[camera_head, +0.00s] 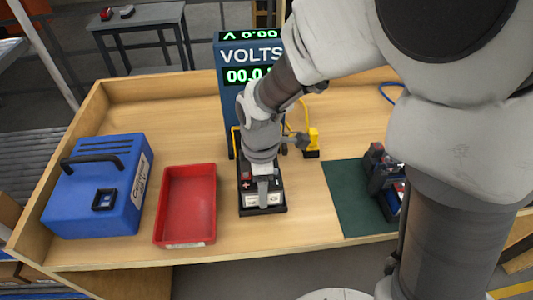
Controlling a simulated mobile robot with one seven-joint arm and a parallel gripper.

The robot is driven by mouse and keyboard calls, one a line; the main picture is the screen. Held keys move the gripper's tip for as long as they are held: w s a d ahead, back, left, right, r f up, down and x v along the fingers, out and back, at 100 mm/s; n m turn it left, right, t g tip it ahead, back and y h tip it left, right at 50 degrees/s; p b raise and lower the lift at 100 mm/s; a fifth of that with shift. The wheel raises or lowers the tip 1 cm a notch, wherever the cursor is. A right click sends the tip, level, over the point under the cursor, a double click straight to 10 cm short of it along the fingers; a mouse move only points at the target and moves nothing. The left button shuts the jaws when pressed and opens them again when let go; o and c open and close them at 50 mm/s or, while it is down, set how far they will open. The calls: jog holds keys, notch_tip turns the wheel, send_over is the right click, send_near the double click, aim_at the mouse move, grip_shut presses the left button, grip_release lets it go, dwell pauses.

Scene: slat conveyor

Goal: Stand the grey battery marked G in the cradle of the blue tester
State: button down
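The blue tester (228,95) stands at the back of the bench, with VOLTS on it and a green display that my arm partly covers. In front of it is a black cradle or tray (262,211). A dark grey battery (245,187) with a red plus mark and a pale front label sits upright there; I cannot read a G on it. My gripper (263,186) points down over the battery, at or very close to its top. My wrist hides much of the battery, and whether the fingers are closed on it is unclear.
An empty red tray (187,240) and a blue case (75,205) with a black handle are at left. A yellow clip (312,141) on a cable stands behind right. A green mat (345,195) at right carries dark items (385,175), partly hidden by my arm.

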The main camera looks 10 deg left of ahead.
jog(key=shift+f, duration=0.4)
jog(key=shift+c, duration=0.2)
grip_release()
notch_tip(320, 180, up, 18)
jog(key=p, duration=0.1)
jog(key=shift+f, duration=0.2)
jog(key=s+d+r+m+t, duration=0.1)
jog(key=s+d+m, duration=0.3)
jog(key=d+m, duration=0.6)
jog(key=s+d+r+m+t, duration=0.2)
jog(key=s+d+m+t, duration=0.2)
jog(key=d+m, duration=0.6)
jog(key=shift+m+t, duration=0.3)
